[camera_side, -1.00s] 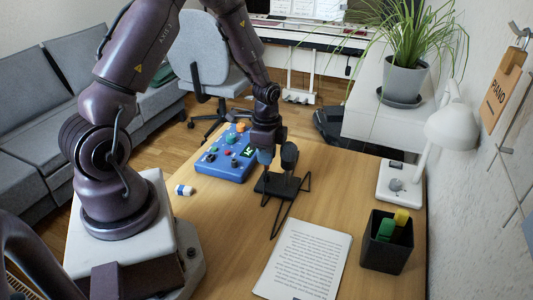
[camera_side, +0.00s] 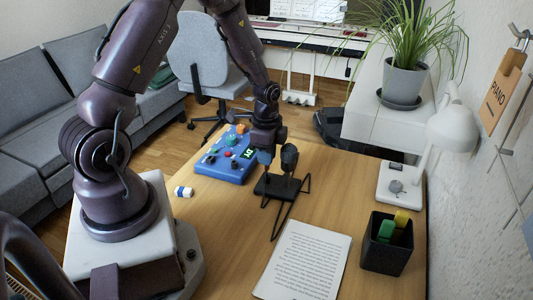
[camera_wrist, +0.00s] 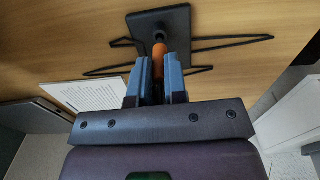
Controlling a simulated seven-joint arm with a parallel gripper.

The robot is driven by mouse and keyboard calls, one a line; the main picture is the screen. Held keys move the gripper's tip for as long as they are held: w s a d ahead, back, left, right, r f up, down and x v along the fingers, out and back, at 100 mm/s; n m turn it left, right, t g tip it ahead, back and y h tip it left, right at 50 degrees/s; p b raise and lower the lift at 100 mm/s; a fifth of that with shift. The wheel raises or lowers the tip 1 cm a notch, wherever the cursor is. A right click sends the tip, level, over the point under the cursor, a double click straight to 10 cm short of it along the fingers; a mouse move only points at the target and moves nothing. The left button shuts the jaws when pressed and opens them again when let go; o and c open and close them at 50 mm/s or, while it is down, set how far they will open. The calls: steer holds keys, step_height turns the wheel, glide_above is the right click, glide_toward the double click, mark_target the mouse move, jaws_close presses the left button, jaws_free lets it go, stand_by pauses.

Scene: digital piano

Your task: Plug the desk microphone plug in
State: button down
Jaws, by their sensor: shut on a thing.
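My gripper (camera_side: 265,157) is lowered over the desk, just left of the dark microphone (camera_side: 289,157), whose flat black base (camera_side: 280,188) rests on the wood. In the wrist view my gripper (camera_wrist: 158,62) has its blue fingers shut on an orange piece (camera_wrist: 159,51), seemingly the plug. Its dark far end overlaps the black base (camera_wrist: 175,18); I cannot tell whether they touch. Black cable (camera_wrist: 100,70) runs out in angular loops on both sides. A blue box with colored knobs (camera_side: 226,158) lies behind and left of my gripper. No socket can be made out.
A printed sheet (camera_side: 303,262) lies at the front of the desk (camera_side: 225,225). A black pen cup (camera_side: 386,256) and a white lamp (camera_side: 449,130) stand at the right. A small white-and-blue item (camera_side: 184,191) lies left. The front left of the desk is clear.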

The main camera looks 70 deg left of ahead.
steer(key=shift+f, duration=0.25)
steer(key=shift+r, duration=0.4)
steer(key=shift+r, duration=0.1)
